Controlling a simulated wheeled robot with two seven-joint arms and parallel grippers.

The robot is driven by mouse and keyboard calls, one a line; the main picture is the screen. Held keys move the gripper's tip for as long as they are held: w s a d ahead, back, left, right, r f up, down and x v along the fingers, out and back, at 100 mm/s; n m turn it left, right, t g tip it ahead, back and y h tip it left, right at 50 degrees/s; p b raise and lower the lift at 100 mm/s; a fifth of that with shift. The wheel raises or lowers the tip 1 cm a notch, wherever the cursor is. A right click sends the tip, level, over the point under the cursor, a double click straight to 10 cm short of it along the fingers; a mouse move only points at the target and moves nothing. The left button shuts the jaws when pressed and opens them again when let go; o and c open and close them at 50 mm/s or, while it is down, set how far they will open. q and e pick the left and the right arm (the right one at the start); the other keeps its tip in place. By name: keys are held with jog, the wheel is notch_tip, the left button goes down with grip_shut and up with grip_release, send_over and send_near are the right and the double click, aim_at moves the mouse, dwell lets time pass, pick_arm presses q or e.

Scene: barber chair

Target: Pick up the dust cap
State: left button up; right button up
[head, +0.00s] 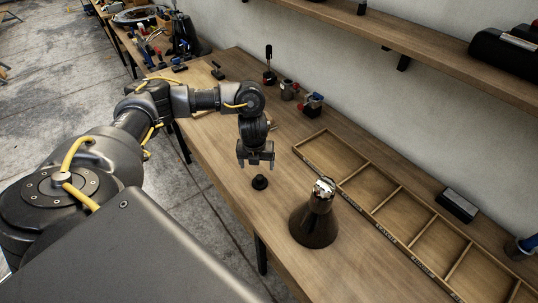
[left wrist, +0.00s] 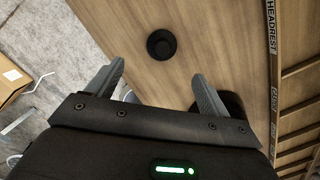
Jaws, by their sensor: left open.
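The dust cap (head: 260,182) is a small black round piece standing on the wooden workbench. In the left wrist view the dust cap (left wrist: 161,44) shows from above as a dark ring with a darker centre, ahead of the fingertips and roughly midway between them. My left gripper (head: 256,163) is open and empty, pointing down above the dust cap and apart from it. Its two grey fingers (left wrist: 158,82) are spread wide in the left wrist view. My right gripper is not in view.
A dark cone-shaped object with a shiny top (head: 314,226) stands right of the dust cap. A wooden compartment tray (head: 372,213) with labels lies along the wall side. Clamps and small tools (head: 288,91) sit farther back. The bench is bare around the cap.

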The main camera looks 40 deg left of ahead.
aim_at(260, 177)
pick_arm(q)
jog(key=shift+w+a, duration=0.1)
jog(key=shift+w, duration=0.15)
jog(key=f+b, duration=0.1)
jog(key=f, duration=0.2)
jog(key=shift+s, duration=0.2)
jog(key=shift+w+a+f+b, duration=0.1)
jog(key=shift+w+f+b, duration=0.1)
jog(key=shift+f, duration=0.35)
jog(key=shift+w+a+f+b, duration=0.1)
jog(key=shift+w+f+b, duration=0.1)
jog(key=shift+f, duration=0.6)
jog(key=shift+w+f+p, duration=0.25)
jog(key=shift+f+p, duration=0.1)
jog(key=shift+f, duration=0.85)
jog(key=shift+w+f+p, duration=0.2)
jog(key=shift+f+p, duration=0.15)
jog(key=shift+f, duration=0.8)
jog(key=c, duration=1.1)
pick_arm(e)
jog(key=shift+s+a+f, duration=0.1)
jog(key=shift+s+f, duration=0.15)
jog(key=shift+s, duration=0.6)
